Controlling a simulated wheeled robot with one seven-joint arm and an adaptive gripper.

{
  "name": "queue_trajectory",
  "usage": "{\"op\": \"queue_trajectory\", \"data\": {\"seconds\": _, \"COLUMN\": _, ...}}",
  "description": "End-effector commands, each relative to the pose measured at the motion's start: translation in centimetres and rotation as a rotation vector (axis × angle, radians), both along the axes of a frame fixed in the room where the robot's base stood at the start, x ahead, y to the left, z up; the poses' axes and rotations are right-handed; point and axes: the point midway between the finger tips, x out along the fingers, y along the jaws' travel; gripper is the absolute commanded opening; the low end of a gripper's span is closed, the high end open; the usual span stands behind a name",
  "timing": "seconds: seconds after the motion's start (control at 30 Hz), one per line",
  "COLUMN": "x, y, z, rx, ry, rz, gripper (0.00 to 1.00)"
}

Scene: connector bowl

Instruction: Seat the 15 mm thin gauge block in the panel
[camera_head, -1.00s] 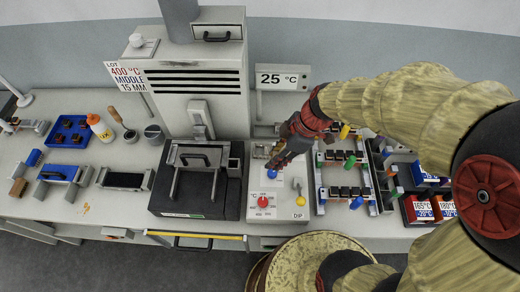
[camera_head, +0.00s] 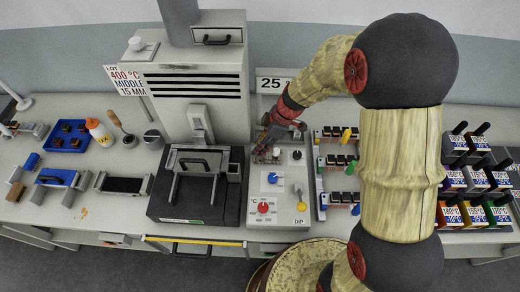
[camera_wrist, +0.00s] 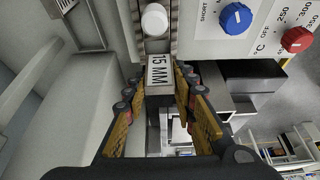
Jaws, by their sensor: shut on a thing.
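My gripper (camera_wrist: 160,100) is shut on the 15 mm gauge block (camera_wrist: 159,72), whose white top face reads "15 MM" in the wrist view. The block sits between the yellow finger pads. In the head view my gripper (camera_head: 267,152) is over the back left part of the control panel (camera_head: 284,213), and the block is too small to make out there. In the wrist view a white round knob (camera_wrist: 154,20) stands just beyond the block, in a dark ribbed channel. I cannot tell whether the block touches the panel.
The panel has a blue knob (camera_head: 272,178), a red knob (camera_head: 263,208) and a yellow-tipped lever (camera_head: 301,203). The grey furnace (camera_head: 198,85) and black press (camera_head: 194,185) stand left. Racks of small parts (camera_head: 337,165) stand right. A sign reads 400 °C, MIDDLE, 15 MM.

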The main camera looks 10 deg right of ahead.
Motion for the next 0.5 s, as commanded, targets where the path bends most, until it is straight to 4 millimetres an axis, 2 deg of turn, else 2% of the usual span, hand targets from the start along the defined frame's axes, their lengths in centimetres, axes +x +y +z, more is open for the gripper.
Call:
{"op": "queue_trajectory", "data": {"seconds": 0.23, "x": 0.2, "y": 0.1, "z": -3.2, "rx": 0.000, "ry": 0.002, "rz": 0.000, "gripper": 0.00}}
{"op": "queue_trajectory", "data": {"seconds": 0.5, "x": 0.3, "y": 0.0, "z": -3.3, "rx": 0.000, "ry": -0.001, "rz": 0.001, "gripper": 0.00}}
